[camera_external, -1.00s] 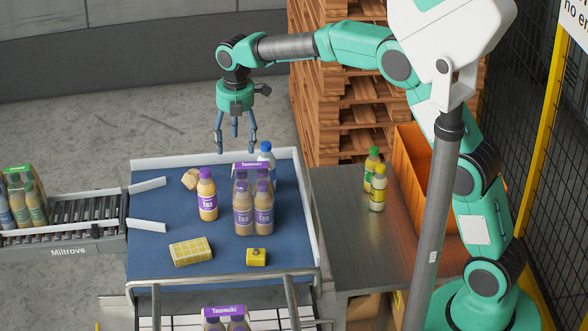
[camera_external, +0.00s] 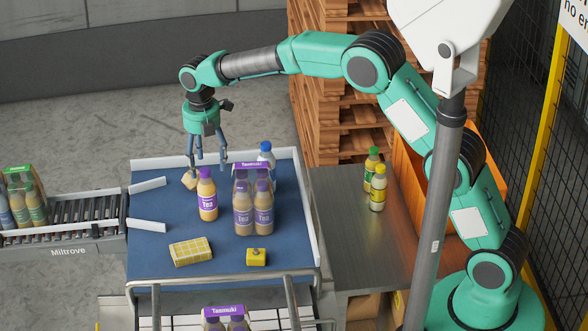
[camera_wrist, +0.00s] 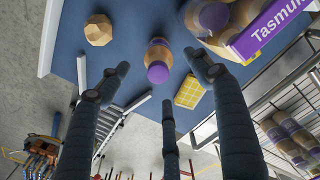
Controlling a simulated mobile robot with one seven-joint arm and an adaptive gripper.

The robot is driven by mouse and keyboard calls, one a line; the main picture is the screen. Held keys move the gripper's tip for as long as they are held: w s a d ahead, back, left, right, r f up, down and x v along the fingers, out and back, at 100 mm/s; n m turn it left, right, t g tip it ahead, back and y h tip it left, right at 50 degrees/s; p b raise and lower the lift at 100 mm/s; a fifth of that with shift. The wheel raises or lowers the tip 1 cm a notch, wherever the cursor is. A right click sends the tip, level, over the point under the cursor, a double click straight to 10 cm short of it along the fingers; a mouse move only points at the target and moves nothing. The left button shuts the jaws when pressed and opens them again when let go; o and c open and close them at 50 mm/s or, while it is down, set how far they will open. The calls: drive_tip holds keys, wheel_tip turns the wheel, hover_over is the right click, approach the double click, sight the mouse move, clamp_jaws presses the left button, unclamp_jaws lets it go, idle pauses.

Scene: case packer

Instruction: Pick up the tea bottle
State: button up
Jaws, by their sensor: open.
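The tea bottle (camera_external: 207,196) stands upright and alone on the blue table, with a purple cap and purple label. In the wrist view the tea bottle (camera_wrist: 158,62) shows its purple cap, beyond the fingertips. My gripper (camera_external: 207,167) hangs fingers down, above and just behind the bottle in the external view. It is open and empty. Its dark fingers (camera_wrist: 160,85) spread apart in the wrist view, and none visibly grips the bottle.
A Tasmuki multipack (camera_external: 253,205) of similar bottles stands close to the right. A tan faceted block (camera_external: 189,180) lies behind left. A yellow checked box (camera_external: 191,251), a small yellow block (camera_external: 257,257) and a blue-capped bottle (camera_external: 265,153) share the blue table (camera_external: 222,275). Raised rails edge it.

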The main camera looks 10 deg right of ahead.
sight(205, 170)
drive_tip(key=shift+f+p, duration=0.4)
drive_tip(key=shift+f, duration=3.55)
drive_tip(key=shift+f, duration=0.15)
drive_tip(key=shift+w+a+f+p, duration=0.15)
drive_tip(key=shift+f+p, duration=0.55)
drive_tip(key=shift+f, duration=1.75)
drive_tip(key=c, duration=1.5)
drive_tip(key=shift+r, duration=0.1)
drive_tip(key=shift+r+b, duration=0.8)
drive_tip(key=shift+r, duration=4.15)
